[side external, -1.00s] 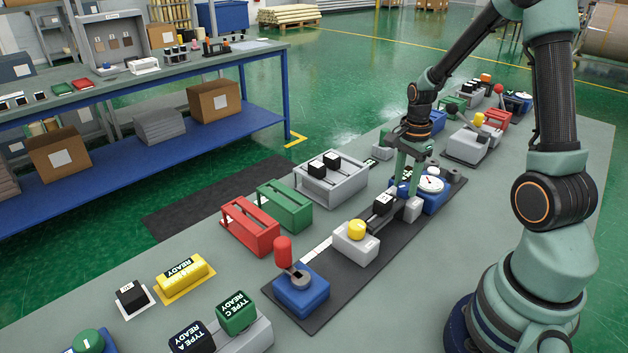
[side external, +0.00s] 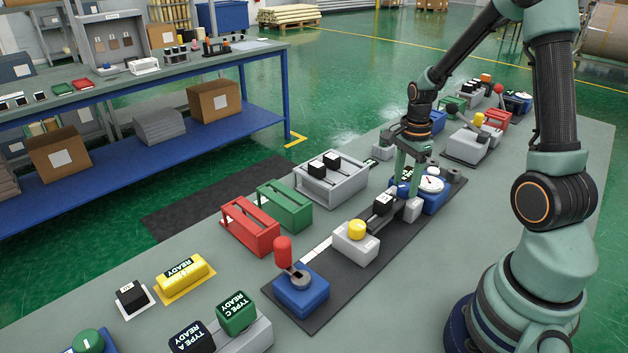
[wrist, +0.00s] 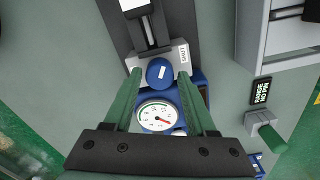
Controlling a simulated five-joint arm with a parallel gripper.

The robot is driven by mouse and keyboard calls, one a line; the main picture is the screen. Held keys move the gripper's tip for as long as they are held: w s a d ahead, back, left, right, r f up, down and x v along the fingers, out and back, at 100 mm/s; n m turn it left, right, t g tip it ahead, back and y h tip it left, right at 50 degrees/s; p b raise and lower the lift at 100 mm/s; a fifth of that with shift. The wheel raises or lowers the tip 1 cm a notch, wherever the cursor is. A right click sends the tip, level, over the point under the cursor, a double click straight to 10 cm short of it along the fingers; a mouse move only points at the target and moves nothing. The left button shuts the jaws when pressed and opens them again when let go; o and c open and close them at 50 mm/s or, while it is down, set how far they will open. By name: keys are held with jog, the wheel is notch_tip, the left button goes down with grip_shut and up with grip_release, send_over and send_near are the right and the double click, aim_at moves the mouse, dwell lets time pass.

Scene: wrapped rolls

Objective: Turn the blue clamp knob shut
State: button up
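The blue clamp knob (wrist: 159,72) is round with a short white line on top. It sits on a grey clamp block (wrist: 179,54) at the end of a dark slide. My gripper (wrist: 160,76) is open, its two green fingers on either side of the knob with a visible gap to each side. In the side external view my gripper (side external: 411,186) reaches down over the clamp and its fingers partly hide the knob (side external: 402,189). A black block (side external: 384,203) lies on the slide beside the clamp.
A white dial gauge (wrist: 157,115) on a blue housing stands close to the knob, below my fingers. A yellow button on a grey box (side external: 355,245) and a red lever on a blue base (side external: 300,292) share the dark mat. A grey tray (side external: 331,186) stands left of it.

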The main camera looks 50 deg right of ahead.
aim_at(405, 186)
notch_tip(405, 186, up, 12)
dwell(0.6)
jog(key=s+a+r+n+t, duration=0.1)
jog(key=a+r+n+t, duration=0.1)
jog(key=a+n, duration=0.7)
jog(key=s+a+r+n+t, duration=0.2)
jog(key=a+r+n+t, duration=0.1)
jog(key=a+n, duration=0.7)
jog(key=r+n, duration=0.1)
jog(key=n, duration=0.2)
jog(key=shift+t, duration=0.3)
jog(key=shift+a, duration=0.1)
